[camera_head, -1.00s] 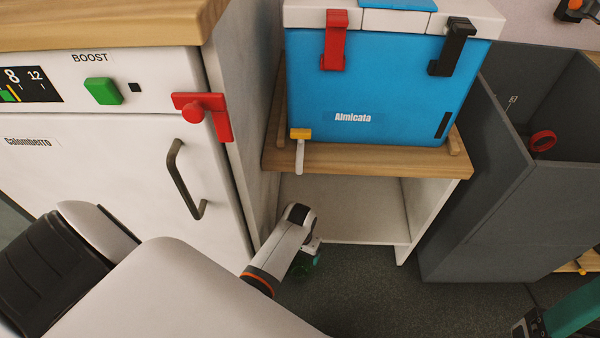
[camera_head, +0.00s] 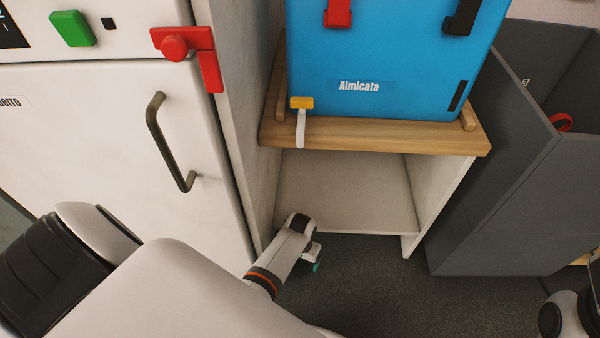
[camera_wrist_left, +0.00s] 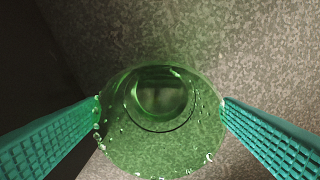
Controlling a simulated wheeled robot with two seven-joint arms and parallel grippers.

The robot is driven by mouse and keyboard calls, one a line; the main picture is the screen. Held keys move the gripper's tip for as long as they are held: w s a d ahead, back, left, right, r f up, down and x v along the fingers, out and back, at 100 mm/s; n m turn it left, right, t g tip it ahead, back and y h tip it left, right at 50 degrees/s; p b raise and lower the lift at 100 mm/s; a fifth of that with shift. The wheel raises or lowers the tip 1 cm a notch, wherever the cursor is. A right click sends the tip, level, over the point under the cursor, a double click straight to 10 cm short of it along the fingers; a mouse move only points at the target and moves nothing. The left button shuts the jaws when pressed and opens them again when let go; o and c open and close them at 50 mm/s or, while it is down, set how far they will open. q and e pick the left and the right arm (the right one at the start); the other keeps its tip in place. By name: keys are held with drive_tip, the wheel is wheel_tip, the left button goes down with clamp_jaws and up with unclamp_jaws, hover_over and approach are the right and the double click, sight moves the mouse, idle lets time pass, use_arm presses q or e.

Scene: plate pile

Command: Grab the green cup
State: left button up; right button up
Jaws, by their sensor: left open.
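The green cup (camera_wrist_left: 160,150) is glassy and see-through. It shows in the left wrist view, low in the middle, with its round rim facing the camera. My left gripper (camera_wrist_left: 161,106) is open, with one ribbed teal finger on each side of the cup. The fingertips look very close to its sides; I cannot tell whether they touch. In the head view my left gripper (camera_head: 316,265) is low beside the shelf unit, mostly hidden by its wrist, and the cup cannot be made out there. My right gripper is out of view.
A blue cooler box (camera_head: 385,60) stands on a wooden-topped shelf unit (camera_head: 400,135) with an open lower bay. A white appliance (camera_head: 85,130) with a dark handle is at the left. A grey bin (camera_head: 500,190) is at the right. Dark floor (camera_head: 370,300) lies open between.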

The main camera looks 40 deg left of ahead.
use_arm(q)
drive_tip(key=c, duration=1.1)
drive_tip(key=shift+o, duration=0.2)
drive_tip(key=shift+r, duration=0.2)
